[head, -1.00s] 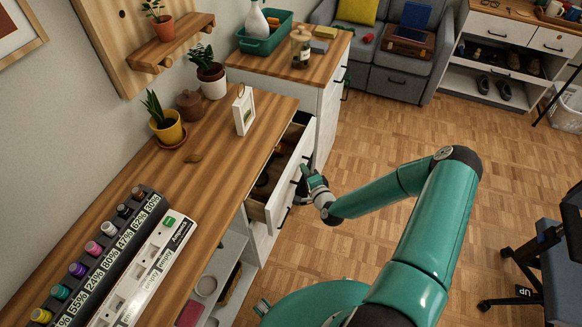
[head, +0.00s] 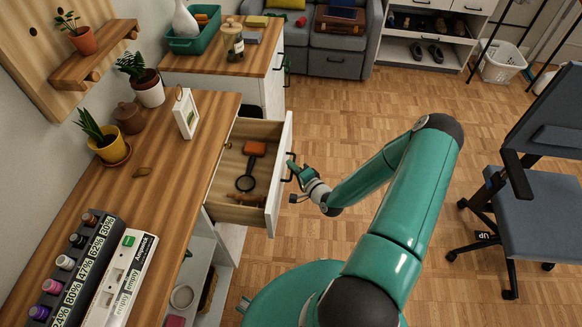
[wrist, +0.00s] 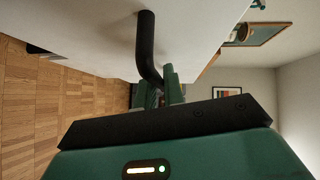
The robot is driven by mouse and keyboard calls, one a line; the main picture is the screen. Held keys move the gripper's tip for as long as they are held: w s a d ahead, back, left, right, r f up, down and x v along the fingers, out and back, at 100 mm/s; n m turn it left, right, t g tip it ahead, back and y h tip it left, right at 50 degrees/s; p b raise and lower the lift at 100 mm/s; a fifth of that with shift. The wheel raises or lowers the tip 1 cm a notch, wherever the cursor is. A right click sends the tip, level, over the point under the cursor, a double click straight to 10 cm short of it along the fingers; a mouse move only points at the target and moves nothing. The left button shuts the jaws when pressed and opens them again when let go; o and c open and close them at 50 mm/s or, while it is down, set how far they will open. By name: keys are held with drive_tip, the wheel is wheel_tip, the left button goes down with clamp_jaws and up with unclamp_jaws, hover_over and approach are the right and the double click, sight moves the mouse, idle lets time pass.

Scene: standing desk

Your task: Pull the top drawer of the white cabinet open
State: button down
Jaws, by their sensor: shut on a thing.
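The top drawer (head: 278,180) of the white cabinet stands well out from under the wooden desk top, and its inside shows. A black magnifying glass (head: 246,182) and an orange-brown object (head: 255,148) lie in it. My gripper (head: 293,172) is at the front of the drawer, shut on its black handle. In the wrist view the dark handle (wrist: 147,45) runs from the white drawer front (wrist: 85,25) down to my green gripper fingers (wrist: 168,92). The exact contact is partly hidden by the gripper body.
The desk top (head: 165,190) holds plants, a white frame (head: 186,113) and a marker rack (head: 85,265). A second cabinet (head: 270,85) stands behind the drawer. An office chair (head: 535,200) is at right.

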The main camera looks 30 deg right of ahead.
drive_tip(key=c, duration=1.5)
unclamp_jaws()
drive_tip(key=s+d+r, duration=0.2)
drive_tip(key=s, duration=1.1)
drive_tip(key=shift+s, duration=0.25)
